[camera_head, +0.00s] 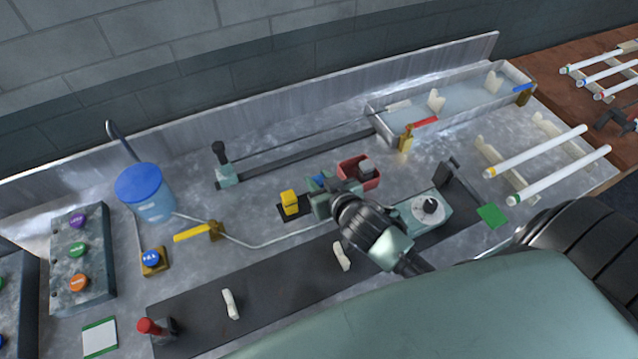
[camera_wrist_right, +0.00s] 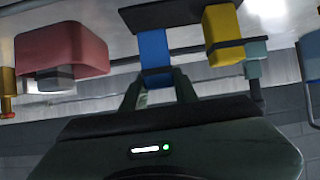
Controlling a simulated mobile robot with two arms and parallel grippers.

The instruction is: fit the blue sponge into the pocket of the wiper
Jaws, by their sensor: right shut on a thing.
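My right gripper (camera_head: 322,205) is shut on the blue sponge. In the right wrist view the blue sponge (camera_wrist_right: 154,52) stands between the fingertips (camera_wrist_right: 158,88); in the head view only a little of the sponge (camera_head: 316,182) shows beside the gripper. The sponge's far end is by a black holder (camera_wrist_right: 180,13); I cannot tell whether they touch. A yellow block (camera_head: 290,202) stands in a black holder beside the gripper. No part is clearly the wiper; I cannot make out its pocket. My left gripper is out of view.
A red bin (camera_head: 348,174) with a grey block (camera_head: 366,166) stands close behind the gripper. A dial box (camera_head: 428,211) lies to the right. A teal slider with a black knob (camera_head: 222,168) sits at the rail's left end. A blue-lidded bucket (camera_head: 150,200) is farther left.

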